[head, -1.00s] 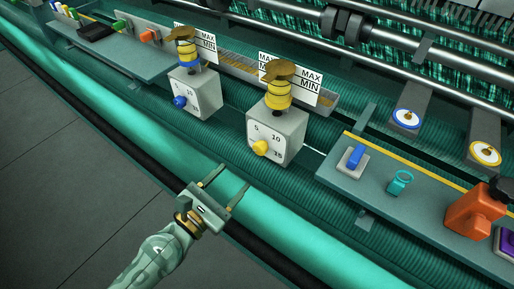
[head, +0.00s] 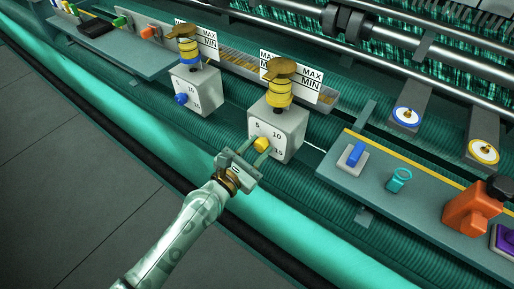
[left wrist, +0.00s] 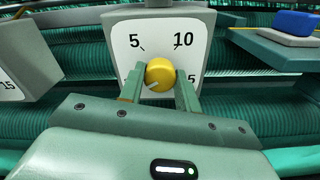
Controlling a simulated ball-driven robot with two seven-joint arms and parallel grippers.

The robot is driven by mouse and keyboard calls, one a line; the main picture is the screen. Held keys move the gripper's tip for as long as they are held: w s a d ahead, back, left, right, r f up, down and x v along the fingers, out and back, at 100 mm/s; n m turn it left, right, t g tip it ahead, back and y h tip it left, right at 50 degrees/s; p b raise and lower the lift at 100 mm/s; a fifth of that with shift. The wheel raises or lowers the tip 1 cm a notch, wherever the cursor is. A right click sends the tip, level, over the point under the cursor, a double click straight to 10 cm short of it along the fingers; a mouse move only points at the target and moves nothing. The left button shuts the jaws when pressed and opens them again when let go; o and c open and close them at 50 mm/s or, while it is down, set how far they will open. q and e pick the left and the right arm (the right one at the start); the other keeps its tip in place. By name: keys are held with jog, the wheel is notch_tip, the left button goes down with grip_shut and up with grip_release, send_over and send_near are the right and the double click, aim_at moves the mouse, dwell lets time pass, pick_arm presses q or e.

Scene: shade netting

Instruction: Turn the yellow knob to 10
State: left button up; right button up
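The yellow knob (head: 262,144) sits on the front of a grey box (head: 289,129) with a white dial marked 5, 10 and 15. My left gripper (head: 259,144) is at the dial with one finger on each side of the knob. In the left wrist view its fingers (left wrist: 160,85) appear closed against the knob's sides. The fingers partly cover the 15. My right gripper is not in view.
A similar box with a blue knob (head: 181,99) stands to the left. A teal roll (head: 175,178) runs along the front.

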pick_arm(q)
jog(key=shift+c, duration=0.7)
jog(key=shift+m, duration=0.3)
